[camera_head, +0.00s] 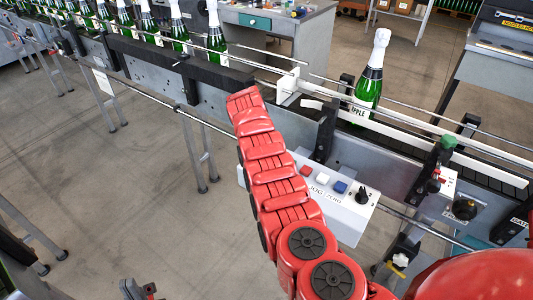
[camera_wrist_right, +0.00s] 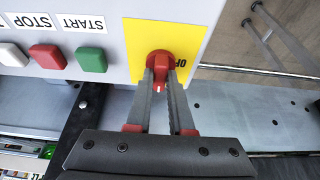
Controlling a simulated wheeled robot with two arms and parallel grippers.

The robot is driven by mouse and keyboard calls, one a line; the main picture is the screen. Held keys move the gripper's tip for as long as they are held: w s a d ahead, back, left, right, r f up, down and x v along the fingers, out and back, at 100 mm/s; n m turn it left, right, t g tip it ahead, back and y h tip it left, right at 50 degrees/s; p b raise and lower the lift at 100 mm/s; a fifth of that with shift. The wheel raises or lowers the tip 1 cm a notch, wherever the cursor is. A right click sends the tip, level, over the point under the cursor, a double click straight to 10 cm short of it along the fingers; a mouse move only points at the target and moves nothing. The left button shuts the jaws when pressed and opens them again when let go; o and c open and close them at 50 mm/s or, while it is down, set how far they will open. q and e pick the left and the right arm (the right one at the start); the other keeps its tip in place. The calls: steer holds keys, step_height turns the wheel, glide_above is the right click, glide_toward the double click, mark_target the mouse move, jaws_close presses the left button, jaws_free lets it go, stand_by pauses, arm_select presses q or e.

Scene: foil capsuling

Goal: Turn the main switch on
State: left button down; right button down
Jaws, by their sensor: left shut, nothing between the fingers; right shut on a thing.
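The main switch is a red rotary knob (camera_wrist_right: 159,62) on a yellow plate (camera_wrist_right: 134,38) in the right wrist view. A partly covered, upside-down label starting "OF" sits just right of the knob. The knob's pale mark is toward the bottom of the picture, between the fingers. My right gripper (camera_wrist_right: 160,92) is shut on the knob, one finger on each side. In the head view the switch and right gripper do not show; my red arm reaches toward the conveyor there. My left gripper (camera_head: 140,289) is shut and empty at the bottom edge of the head view, over the floor.
Green (camera_wrist_right: 90,60), red (camera_wrist_right: 47,57) and white (camera_wrist_right: 12,55) buttons sit beside the plate. A control box (camera_head: 340,215) with buttons and a black knob hangs on the conveyor's near side. Several bottles stand on the conveyor, one (camera_head: 370,80) apart at the right. Floor at left is open.

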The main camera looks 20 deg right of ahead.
stand_by(0.5)
steer(key=c, duration=0.8)
jaws_free()
steer(key=shift+r, duration=0.1)
steer(key=shift+a+r, duration=0.1)
steer(key=shift+r, duration=0.2)
steer(key=b+v, duration=0.3)
steer(key=v, duration=1.3)
steer(key=shift+r, duration=0.25)
steer(key=shift+s, duration=0.15)
